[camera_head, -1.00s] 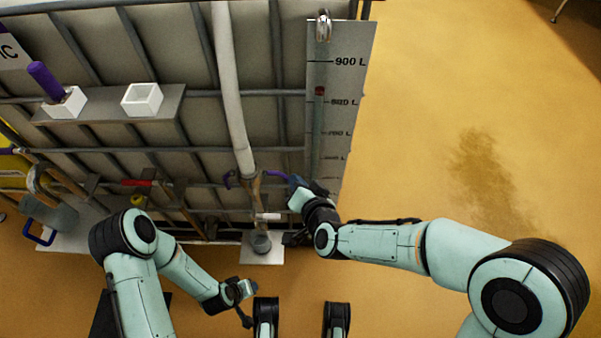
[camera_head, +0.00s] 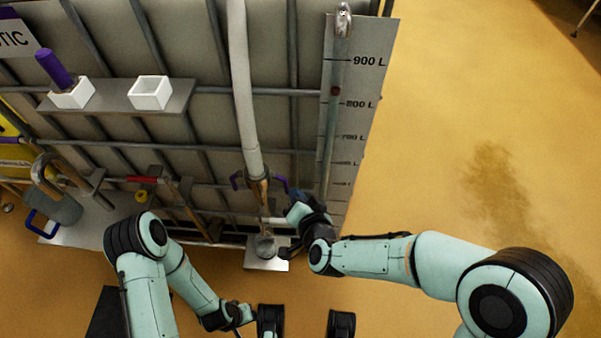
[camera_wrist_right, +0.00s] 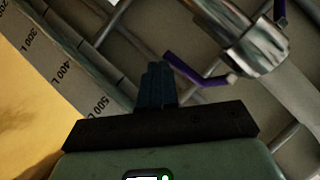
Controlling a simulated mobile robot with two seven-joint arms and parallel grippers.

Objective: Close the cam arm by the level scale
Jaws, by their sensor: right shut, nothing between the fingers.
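The coupling (camera_head: 258,192) joins the pale hose to a pipe at the tank's front. It has two purple cam arms. The cam arm by the level scale (camera_head: 281,183) sticks out from its right side; the other cam arm (camera_head: 236,182) is on the left. In the right wrist view the near cam arm (camera_wrist_right: 195,72) angles out from the metal coupling (camera_wrist_right: 245,40). My right gripper (camera_head: 296,208) is shut and empty, just below and right of that arm; its fingers (camera_wrist_right: 157,86) appear beside the arm's free end; contact is unclear. My left gripper (camera_head: 240,315) is low, its jaws unclear.
The level scale (camera_head: 352,125) stands right of the coupling. Grey cage bars (camera_head: 215,92) cross the tank. A shelf (camera_head: 120,97) holds two white cups. The floor at right is clear.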

